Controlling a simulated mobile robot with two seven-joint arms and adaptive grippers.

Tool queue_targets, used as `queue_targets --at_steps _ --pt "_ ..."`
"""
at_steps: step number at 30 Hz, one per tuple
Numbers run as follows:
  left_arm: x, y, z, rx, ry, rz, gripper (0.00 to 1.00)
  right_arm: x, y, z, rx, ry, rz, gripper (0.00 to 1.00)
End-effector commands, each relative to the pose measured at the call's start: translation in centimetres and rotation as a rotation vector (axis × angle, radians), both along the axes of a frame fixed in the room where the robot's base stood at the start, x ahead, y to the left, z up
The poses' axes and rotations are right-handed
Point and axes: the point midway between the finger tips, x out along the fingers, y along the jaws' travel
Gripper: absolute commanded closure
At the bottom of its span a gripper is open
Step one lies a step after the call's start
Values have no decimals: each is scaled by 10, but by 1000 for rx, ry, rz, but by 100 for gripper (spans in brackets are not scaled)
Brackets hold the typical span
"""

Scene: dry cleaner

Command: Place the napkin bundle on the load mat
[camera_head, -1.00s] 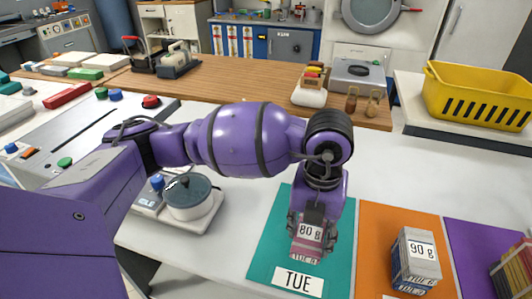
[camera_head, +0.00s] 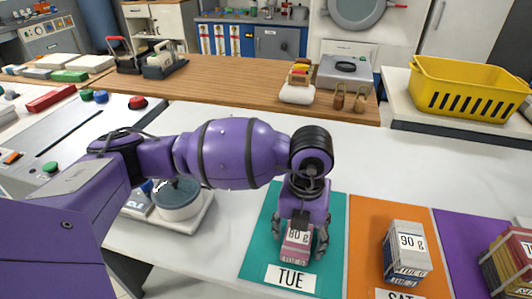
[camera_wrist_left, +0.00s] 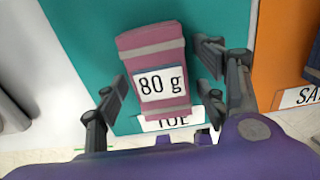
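The pink napkin bundle (camera_head: 295,250), labelled 80 g, is on the teal mat (camera_head: 263,236) marked TUE, close behind the mat's label. It also shows in the left wrist view (camera_wrist_left: 152,60), slightly tilted in the picture. My left gripper (camera_head: 299,243) is over the bundle with one finger on each side. In the left wrist view, my left gripper (camera_wrist_left: 162,95) has spread fingers with a gap between each finger and the bundle. No mat is marked as the load mat in words that I can read. My right gripper is not in view.
An orange mat (camera_head: 368,225) with a grey 90 g bundle (camera_head: 407,250) lies to the right. Beyond it is a purple mat (camera_head: 460,235) with another bundle (camera_head: 508,262). A round pot-like device (camera_head: 180,200) stands left. A yellow basket (camera_head: 465,95) stands at back right.

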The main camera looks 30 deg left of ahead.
Motion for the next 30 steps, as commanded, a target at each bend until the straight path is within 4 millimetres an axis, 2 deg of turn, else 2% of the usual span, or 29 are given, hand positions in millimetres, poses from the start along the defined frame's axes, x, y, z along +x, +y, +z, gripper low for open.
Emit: queue_targets --at_steps 8,11,14,24,30 --pt "2 -1 3 -1 -5 -1 33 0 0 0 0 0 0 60" --pt "2 -1 10 0 -7 -1 33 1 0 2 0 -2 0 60" --pt "3 -1 24 -2 -8 0 33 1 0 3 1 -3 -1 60" --pt "2 -1 96 0 -9 -1 33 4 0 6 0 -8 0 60" --pt "2 -1 120 0 -6 -1 33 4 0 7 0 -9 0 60"
